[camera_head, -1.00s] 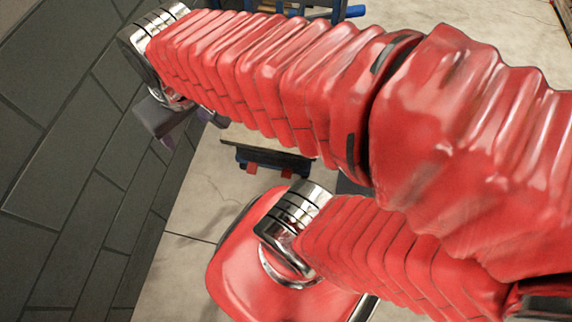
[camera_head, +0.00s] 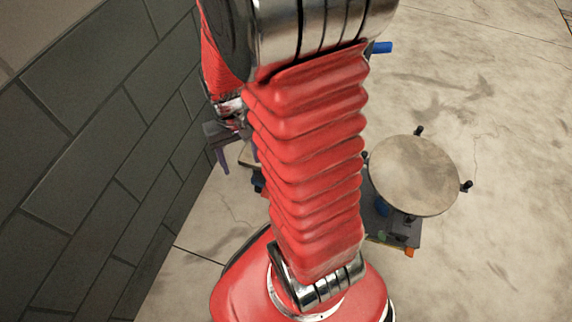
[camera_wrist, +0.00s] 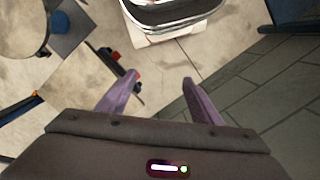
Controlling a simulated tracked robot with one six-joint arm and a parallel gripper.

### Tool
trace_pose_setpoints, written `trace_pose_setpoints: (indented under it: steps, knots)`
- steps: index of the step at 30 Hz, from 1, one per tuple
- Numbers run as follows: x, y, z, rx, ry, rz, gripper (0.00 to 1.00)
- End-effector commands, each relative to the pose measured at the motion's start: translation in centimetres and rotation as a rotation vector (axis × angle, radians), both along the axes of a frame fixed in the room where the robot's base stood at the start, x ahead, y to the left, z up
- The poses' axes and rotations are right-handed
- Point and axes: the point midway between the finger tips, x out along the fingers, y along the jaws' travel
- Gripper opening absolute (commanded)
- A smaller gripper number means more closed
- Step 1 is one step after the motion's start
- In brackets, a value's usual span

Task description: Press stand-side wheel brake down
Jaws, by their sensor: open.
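In the wrist view, a narrow dark bar (camera_wrist: 98,55) lies low over the floor, with small red tabs (camera_wrist: 115,54) along its side that look like wheel brakes. I cannot tell whether they are up or down. My gripper (camera_wrist: 161,78) is open, its two purple fingers apart with bare floor showing between the tips. The left finger overlaps part of the bar in this view and hides some of it; contact cannot be told. In the head view my gripper (camera_head: 221,157) is small beside the wall, and my arm hides most of the bar.
A round-topped stand (camera_head: 413,176) with black knobs and a dark base is right of my arm; its disc also shows in the wrist view (camera_wrist: 22,28). A grey block wall (camera_head: 95,165) stands close at left. Open concrete floor (camera_head: 500,110) lies at right.

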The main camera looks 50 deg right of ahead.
Motion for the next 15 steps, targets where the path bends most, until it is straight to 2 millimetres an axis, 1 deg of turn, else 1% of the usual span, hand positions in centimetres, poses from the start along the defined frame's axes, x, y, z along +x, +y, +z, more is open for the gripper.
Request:
trace_pose_setpoints:
  steps: [1,8,15]
  knots:
    - [0.0,-0.5,-1.2,0.007,0.015,-0.018,0.59]
    - [0.2,-2.4,-6.3,0.028,0.059,-0.092,0.59]
    - [-0.2,-4.3,-12.1,0.044,0.091,-0.173,0.59]
